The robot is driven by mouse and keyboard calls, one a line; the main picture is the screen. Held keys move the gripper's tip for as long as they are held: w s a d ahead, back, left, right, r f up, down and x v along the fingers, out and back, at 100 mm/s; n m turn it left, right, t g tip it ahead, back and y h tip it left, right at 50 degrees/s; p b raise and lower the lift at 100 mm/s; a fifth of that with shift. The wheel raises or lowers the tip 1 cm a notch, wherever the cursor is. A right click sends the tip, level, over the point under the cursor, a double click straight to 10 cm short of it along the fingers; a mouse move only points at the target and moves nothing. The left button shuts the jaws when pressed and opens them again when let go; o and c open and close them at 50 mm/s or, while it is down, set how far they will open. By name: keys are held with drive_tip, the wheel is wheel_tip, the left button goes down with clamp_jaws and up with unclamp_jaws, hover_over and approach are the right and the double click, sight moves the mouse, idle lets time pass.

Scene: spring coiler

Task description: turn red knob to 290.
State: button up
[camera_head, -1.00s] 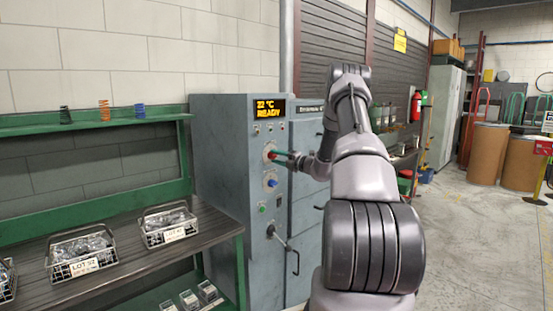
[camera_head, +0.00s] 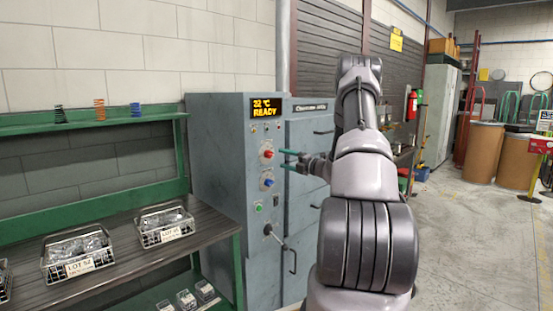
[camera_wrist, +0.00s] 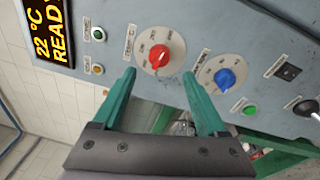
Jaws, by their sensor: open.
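The red knob (camera_head: 267,154) sits on the oven's front panel, below the display. In the wrist view the red knob (camera_wrist: 159,56) has a pale round dial with marks around it; the numbers are too small to read. My gripper (camera_head: 287,159) is in front of the panel, just right of the red knob and apart from it. In the wrist view my gripper (camera_wrist: 158,72) has its two green fingers spread, with the red knob beyond and between the tips. Nothing is held. The display (camera_head: 267,108) reads 22 °C READY.
A blue knob (camera_wrist: 226,79) is close beside the red one, near the right finger. A green button (camera_head: 258,207) and a lever (camera_head: 275,235) are lower on the panel. A bench (camera_head: 112,257) with wire baskets stands at left. Open floor lies at right.

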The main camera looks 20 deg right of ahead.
drive_tip(key=shift+v, duration=2.15)
drive_tip(key=s+a+r+n+g+y, duration=0.1)
drive_tip(key=s+a+r+n+g, duration=0.35)
drive_tip(key=a+n, duration=0.3)
drive_tip(key=s+a+r+n+g+y, duration=0.1)
drive_tip(key=s+a+r+n+g, duration=0.2)
drive_tip(key=s+a+r+n, duration=0.35)
drive_tip(key=s+a+r+n+g, duration=0.35)
drive_tip(key=a+n, duration=0.35)
drive_tip(key=a, duration=0.4)
drive_tip(key=s+a+r+n+h, duration=0.1)
drive_tip(key=s+r+n+h, duration=0.2)
drive_tip(key=s+n, duration=0.7)
drive_tip(key=s+a+r+n+t+h, duration=0.1)
drive_tip(key=s+n+h, duration=0.4)
drive_tip(key=s+n, duration=0.6)
drive_tip(key=s+r, duration=0.1)
drive_tip(key=s, duration=0.2)
drive_tip(key=shift+s+r+t, duration=0.25)
drive_tip(key=shift+r+t, duration=0.05)
drive_tip(key=shift+r, duration=0.1)
